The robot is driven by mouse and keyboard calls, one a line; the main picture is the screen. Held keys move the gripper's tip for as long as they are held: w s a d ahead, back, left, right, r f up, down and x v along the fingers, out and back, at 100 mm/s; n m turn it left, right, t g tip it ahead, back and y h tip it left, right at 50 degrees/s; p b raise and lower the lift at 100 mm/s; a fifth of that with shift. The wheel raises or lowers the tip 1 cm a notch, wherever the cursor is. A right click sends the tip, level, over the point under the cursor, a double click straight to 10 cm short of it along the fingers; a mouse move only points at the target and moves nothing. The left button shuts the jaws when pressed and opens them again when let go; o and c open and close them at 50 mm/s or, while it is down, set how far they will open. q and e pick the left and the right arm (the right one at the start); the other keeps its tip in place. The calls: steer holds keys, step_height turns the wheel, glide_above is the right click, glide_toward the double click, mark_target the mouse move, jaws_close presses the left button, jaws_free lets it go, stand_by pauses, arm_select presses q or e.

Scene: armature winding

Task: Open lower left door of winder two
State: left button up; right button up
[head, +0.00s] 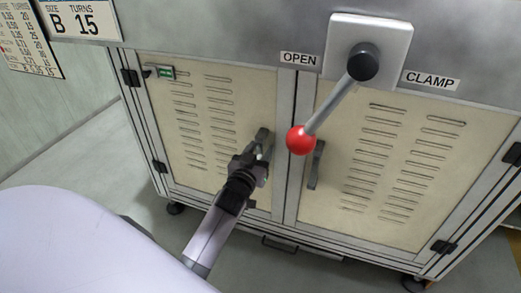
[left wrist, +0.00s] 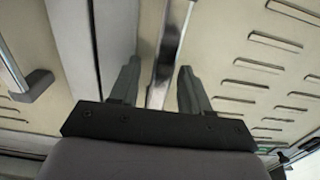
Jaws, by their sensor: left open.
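The winder's lower left door (head: 205,110) is a cream panel with rows of vent slots, and it looks shut in its grey frame. My left gripper (head: 262,146) is at the right edge of this door, by its handle. In the left wrist view, the open left gripper (left wrist: 160,88) has its two fingers on either side of a shiny upright bar, the door handle (left wrist: 168,62). I cannot tell whether either finger touches it. In the head view the gripper mostly hides this handle. My right gripper is not in view.
The lower right door (head: 390,165) is shut, with a dark handle (head: 316,165) close to the gripper; that handle also shows in the left wrist view (left wrist: 34,86). A lever with a red ball (head: 300,140) hangs above, between OPEN and CLAMP labels. Floor (head: 60,160) is clear at left.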

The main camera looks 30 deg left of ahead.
arm_select(q)
jaws_close()
steer(key=shift+s, duration=0.15)
